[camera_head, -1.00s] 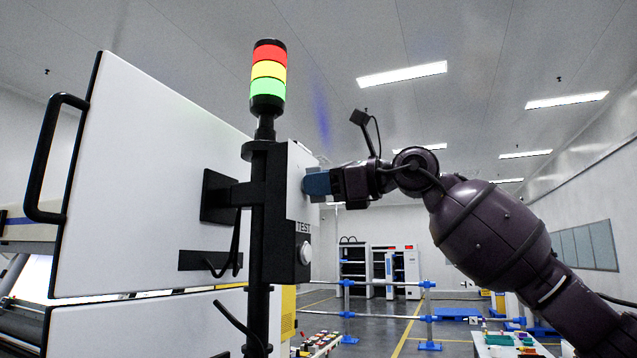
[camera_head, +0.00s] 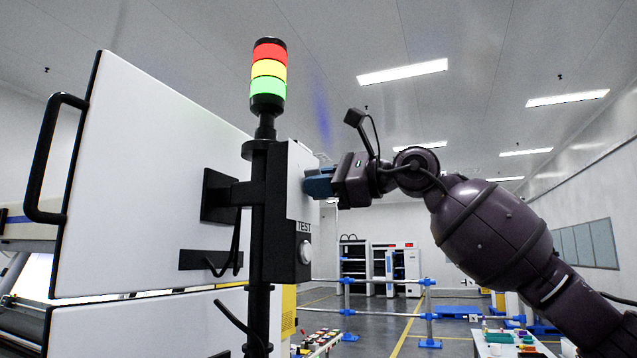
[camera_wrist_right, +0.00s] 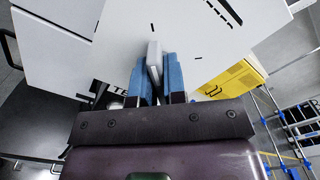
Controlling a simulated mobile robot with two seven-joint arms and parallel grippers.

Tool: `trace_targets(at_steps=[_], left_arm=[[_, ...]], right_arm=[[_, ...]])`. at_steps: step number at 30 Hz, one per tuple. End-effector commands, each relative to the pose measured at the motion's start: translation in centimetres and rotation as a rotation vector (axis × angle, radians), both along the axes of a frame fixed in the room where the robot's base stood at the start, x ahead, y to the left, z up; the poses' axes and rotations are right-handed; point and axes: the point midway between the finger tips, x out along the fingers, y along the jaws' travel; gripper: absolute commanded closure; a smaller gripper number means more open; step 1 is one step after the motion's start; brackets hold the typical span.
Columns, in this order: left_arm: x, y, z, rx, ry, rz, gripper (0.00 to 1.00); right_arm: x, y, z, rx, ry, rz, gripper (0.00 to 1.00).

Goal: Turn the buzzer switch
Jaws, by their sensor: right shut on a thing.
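The buzzer box (camera_head: 297,160) has a white face above a TEST label, mounted on a black pole. In the right wrist view a light grey switch knob (camera_wrist_right: 154,57) stands out from the white face. My right gripper (camera_head: 311,184) reaches in from the right with blue fingers against the box's face. In the wrist view my right gripper (camera_wrist_right: 156,78) is shut on the knob, one finger on each side. The fingers hide the knob in the head view. My left gripper is not in view.
A lit red, yellow and green signal tower (camera_head: 268,72) tops the pole (camera_head: 259,235). A round white button (camera_head: 304,252) sits below the TEST label. A large white cabinet panel (camera_head: 150,180) with a black handle (camera_head: 40,160) stands left. Space right of the box is open around my arm.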

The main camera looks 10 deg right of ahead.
Motion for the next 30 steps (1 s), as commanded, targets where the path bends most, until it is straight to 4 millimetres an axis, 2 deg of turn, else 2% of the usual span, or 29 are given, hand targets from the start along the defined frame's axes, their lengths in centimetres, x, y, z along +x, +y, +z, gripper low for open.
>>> trace_targets(at_steps=[6,7,11,22,26,30], left_arm=[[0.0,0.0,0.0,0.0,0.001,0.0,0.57],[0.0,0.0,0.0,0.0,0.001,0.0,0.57],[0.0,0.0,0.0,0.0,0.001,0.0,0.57],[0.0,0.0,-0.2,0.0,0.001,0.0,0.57],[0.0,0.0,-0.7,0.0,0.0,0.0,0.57],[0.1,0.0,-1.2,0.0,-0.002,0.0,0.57]], right_arm=[[-0.1,0.0,0.1,0.0,-0.005,0.0,1.0],[-0.1,0.0,0.1,0.0,-0.005,0.0,0.84],[0.0,0.0,0.1,-0.001,-0.003,0.0,0.64],[-0.3,-0.4,0.0,0.001,-0.002,-0.001,0.63],[-1.1,-1.7,-0.2,-0.001,-0.001,-0.001,0.63],[-2.4,-3.8,-0.2,0.0,-0.002,-0.004,0.63]])
